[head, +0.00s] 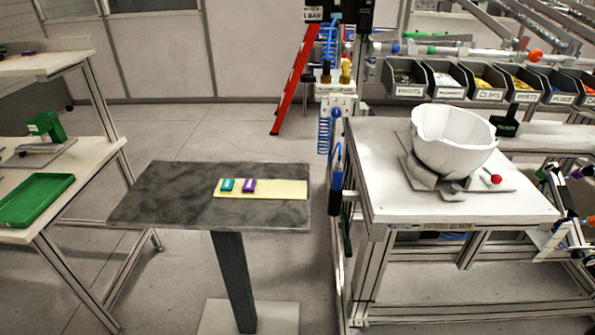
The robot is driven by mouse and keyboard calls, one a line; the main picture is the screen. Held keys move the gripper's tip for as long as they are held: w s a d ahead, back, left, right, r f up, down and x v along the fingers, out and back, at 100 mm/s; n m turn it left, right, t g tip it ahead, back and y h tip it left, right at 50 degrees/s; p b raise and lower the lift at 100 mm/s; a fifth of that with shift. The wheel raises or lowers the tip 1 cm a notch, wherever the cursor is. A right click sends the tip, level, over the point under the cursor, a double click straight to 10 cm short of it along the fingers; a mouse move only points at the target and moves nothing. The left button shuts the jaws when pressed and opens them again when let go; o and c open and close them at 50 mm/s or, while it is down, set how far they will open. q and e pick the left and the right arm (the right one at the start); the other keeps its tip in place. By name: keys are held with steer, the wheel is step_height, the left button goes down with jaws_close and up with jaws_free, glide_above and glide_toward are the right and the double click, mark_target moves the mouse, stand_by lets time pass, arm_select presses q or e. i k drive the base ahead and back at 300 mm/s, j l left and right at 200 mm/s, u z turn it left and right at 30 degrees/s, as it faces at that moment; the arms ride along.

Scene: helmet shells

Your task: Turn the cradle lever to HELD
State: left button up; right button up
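A white helmet shell (455,138) sits open side up in a grey cradle (418,174) on the white workbench (400,205) at the right. A lever with a red ball knob (496,179) stands out at the cradle's right front. Its position markings are too small to read, so I cannot tell which setting it is at. The shell hides most of the cradle's inside. Neither of my grippers is in view.
Labelled parts bins (445,80) line the bench's back. A blue tool (337,165) hangs at its left edge. A grey pedestal table (170,195) holds a yellow strip (285,189) with teal and purple pieces. A green tray (35,198) lies far left. Open floor separates the tables.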

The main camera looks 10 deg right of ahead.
mark_target(496, 178)
steer(key=z, duration=1.65)
